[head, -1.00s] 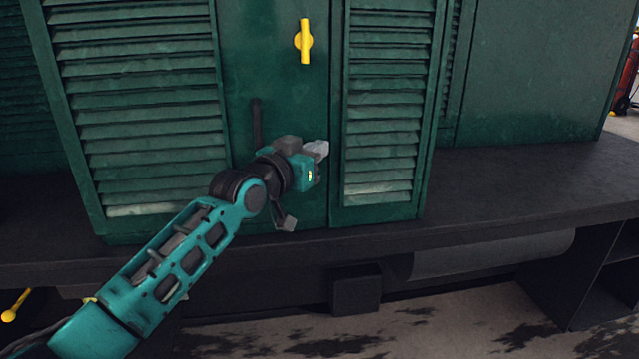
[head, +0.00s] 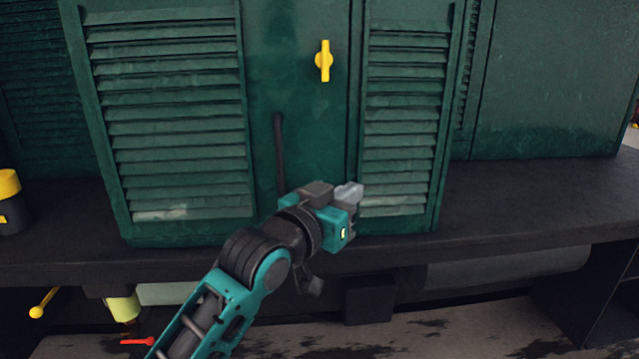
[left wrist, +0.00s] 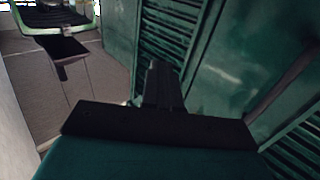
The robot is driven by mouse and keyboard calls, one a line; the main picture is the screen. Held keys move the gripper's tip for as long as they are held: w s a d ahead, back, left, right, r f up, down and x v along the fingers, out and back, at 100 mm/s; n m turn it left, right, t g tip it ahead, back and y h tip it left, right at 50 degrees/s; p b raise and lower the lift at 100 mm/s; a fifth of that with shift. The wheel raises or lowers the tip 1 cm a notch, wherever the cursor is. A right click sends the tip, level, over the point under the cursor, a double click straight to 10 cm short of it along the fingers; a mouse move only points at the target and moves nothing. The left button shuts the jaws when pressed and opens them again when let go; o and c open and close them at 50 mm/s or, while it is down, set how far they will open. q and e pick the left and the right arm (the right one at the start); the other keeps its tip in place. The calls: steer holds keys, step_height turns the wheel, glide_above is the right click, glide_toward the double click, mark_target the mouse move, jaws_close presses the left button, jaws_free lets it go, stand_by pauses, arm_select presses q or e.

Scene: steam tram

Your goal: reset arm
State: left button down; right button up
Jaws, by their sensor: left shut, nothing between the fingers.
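My left arm comes in from the lower left of the head view. Its gripper (head: 350,194) is in front of the green louvred cabinet (head: 290,90), near the lower part of its doors. The fingers are shut with nothing between them. I cannot tell whether they touch the cabinet. In the left wrist view the dark gripper (left wrist: 163,85) points forward along the green louvred panels (left wrist: 225,60). My right gripper is not in view.
A yellow handle (head: 324,61) and a dark vertical bar (head: 279,150) are on the cabinet. A dark ledge (head: 540,205) runs below it. A black and yellow object (head: 12,205) stands at far left. A yellow-knobbed lever (head: 42,302) and a red lever (head: 137,341) are below the ledge.

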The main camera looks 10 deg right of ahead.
arm_select(q)
steer(key=s+a+f+n+t+y, duration=0.1)
steer(key=s+a+f+n+y, duration=0.15)
steer(key=a+f, duration=0.7)
steer(key=s+a+f+n+t+y, duration=0.1)
steer(key=a+f+n+y, duration=0.3)
steer(key=a+f, duration=0.55)
steer(key=s+a+f+n+g+y, duration=0.1)
steer(key=s+a+f+y, duration=0.4)
steer(key=s+a+f, duration=1)
step_height(320, 180, down, 3)
steer(key=s+g, duration=0.1)
steer(key=s, duration=0.2)
steer(key=shift+a+f+g, duration=0.15)
steer(key=shift+a+g, duration=0.15)
steer(key=shift+a, duration=0.05)
steer(key=shift+y, duration=0.25)
